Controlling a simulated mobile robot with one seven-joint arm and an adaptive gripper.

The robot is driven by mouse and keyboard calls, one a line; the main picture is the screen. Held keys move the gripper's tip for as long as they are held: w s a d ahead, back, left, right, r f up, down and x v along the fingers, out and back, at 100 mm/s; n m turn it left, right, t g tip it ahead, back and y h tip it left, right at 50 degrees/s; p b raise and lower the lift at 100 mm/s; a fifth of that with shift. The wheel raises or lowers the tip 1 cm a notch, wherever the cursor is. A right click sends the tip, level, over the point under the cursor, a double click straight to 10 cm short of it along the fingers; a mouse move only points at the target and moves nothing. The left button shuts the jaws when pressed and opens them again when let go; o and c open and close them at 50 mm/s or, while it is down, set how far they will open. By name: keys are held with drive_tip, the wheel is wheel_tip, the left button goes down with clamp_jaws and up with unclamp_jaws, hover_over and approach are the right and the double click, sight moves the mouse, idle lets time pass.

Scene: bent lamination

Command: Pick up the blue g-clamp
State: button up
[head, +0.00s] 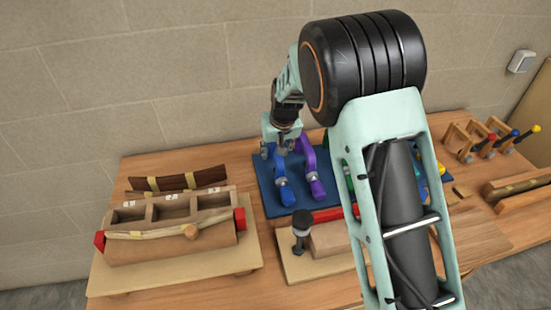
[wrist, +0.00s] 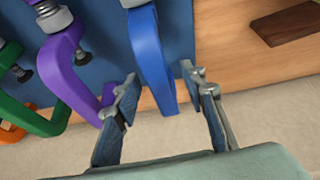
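The blue g-clamp (head: 284,190) lies on a dark blue mat (head: 266,180) on the wooden table, left of a purple clamp (head: 315,182). My gripper (head: 283,147) is over the far end of the blue clamp. In the wrist view, the blue g-clamp (wrist: 149,48) reaches down between the two fingers of my gripper (wrist: 160,76). The fingers are apart, one on each side of its blue frame, with gaps visible. My arm hides part of the mat in the head view.
The purple clamp (wrist: 68,72) stands close beside the left finger, with a green clamp (wrist: 30,118) beyond it. A wooden form with compartments (head: 170,215) is at left. A dark mallet (head: 301,228) stands in front. More clamps (head: 490,143) lie at right. A wall is behind.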

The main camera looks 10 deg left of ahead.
drive_tip(key=shift+c, duration=0.2)
clamp_jaws()
drive_tip(key=shift+r, duration=0.1)
